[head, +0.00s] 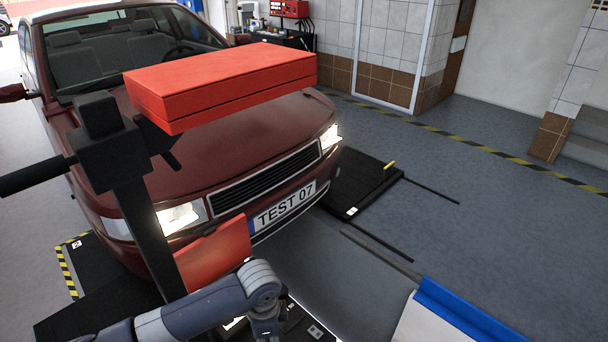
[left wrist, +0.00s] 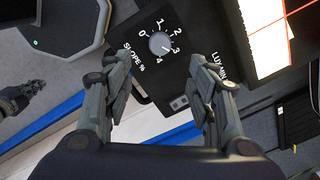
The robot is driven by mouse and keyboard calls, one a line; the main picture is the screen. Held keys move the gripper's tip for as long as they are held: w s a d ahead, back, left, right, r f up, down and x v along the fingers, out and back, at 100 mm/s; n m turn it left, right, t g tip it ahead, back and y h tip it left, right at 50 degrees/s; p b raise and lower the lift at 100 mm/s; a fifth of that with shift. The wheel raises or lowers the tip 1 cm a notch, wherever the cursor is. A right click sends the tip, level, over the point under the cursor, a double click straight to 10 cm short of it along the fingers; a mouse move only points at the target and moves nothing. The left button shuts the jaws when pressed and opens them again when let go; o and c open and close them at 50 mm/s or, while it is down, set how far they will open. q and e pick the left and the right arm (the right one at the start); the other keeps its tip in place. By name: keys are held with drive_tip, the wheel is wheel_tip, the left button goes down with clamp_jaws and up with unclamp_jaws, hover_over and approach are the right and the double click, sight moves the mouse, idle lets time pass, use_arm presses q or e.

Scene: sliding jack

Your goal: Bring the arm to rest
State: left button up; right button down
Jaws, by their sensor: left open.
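My left arm comes in from the bottom left of the head view, and my left gripper (head: 266,325) hangs at the bottom edge, partly cut off. In the left wrist view its two fingers (left wrist: 168,80) are spread with nothing between them. Past the fingertips is a black panel (left wrist: 188,72) with a round grey dial (left wrist: 160,43) marked 0 to 4 and "SLOPE %". The fingers appear apart from the dial. A dark jointed part (left wrist: 20,98) at the left edge looks like my right gripper; its jaws are unclear.
A black post with a side handle (head: 108,145) stands close in front, near a large red box (head: 220,85). Behind is a dark red car (head: 225,150), plate "TEST 07". A blue-edged white surface (head: 450,310) lies bottom right. The grey floor (head: 480,220) on the right is clear.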

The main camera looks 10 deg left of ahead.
use_arm(q)
drive_tip(key=s+d+r+n+t+h, duration=0.25)
drive_tip(key=s+d+n, duration=0.3)
drive_tip(key=s, duration=0.35)
drive_tip(key=s+a+r+n+y, duration=0.2)
drive_tip(key=s+a+n, duration=0.5)
drive_tip(key=s+a, duration=0.45)
wheel_tip(320, 180, down, 31)
drive_tip(key=a+b, duration=0.1)
drive_tip(key=b, duration=0.2)
drive_tip(key=s+a+f+g+b, duration=0.2)
drive_tip(key=s+a+f+b, duration=0.1)
drive_tip(key=s+f, duration=1.3)
drive_tip(key=shift+s+a+f, duration=0.2)
drive_tip(key=shift+f, duration=0.75)
drive_tip(key=shift+m, duration=0.25)
